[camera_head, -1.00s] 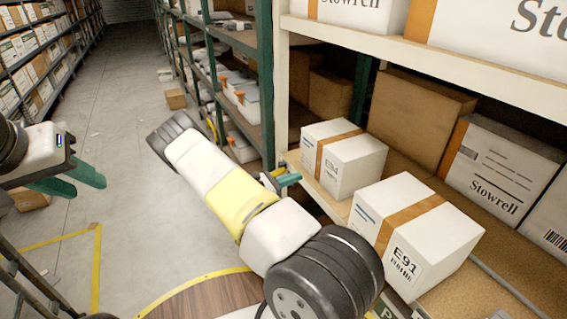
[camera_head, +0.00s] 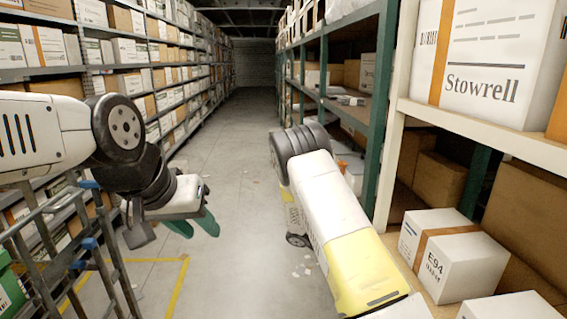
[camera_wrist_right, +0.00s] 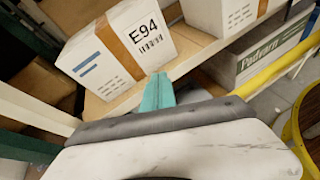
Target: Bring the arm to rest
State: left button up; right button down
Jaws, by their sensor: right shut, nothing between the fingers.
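My right arm (camera_head: 345,235) reaches forward beside the rack in the head view, and its gripper is hidden there. In the right wrist view my right gripper (camera_wrist_right: 158,93) shows teal fingers closed together with nothing between them. It points toward the shelf edge, in front of the white box labelled E94 (camera_wrist_right: 118,47); I cannot tell the exact gap. The same box stands on the shelf in the head view (camera_head: 455,270). My left gripper (camera_head: 196,226) hangs over the aisle at left, its teal fingers apart and empty.
The right rack's pale shelf beam (camera_head: 480,130) runs close beside my right arm, with a Stowrell box (camera_head: 485,75) above. A metal ladder-like frame (camera_head: 75,250) stands at lower left. The aisle floor (camera_head: 240,130) ahead is mostly clear. A Padvarn carton (camera_wrist_right: 268,55) sits below the shelf.

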jog(key=s+a+r+m+t+y, duration=0.3)
jog(key=s+a+r+m+y, duration=0.1)
jog(key=s+r, duration=0.3)
jog(key=s+a+r+m+t+y, duration=0.3)
jog(key=s+a+r+m+y, duration=0.1)
jog(key=r, duration=0.8)
jog(key=s+a+r+m+t+y, duration=0.2)
jog(key=s+a+r+m+y, duration=0.2)
jog(key=s+r, duration=0.5)
jog(key=s+a+y, duration=0.1)
jog(key=a+y, duration=0.1)
jog(key=y, duration=0.1)
jog(key=shift+s+r+m+t+y, duration=0.2)
jog(key=shift+r+m+t+y, duration=0.05)
jog(key=shift+m+t+y, duration=0.15)
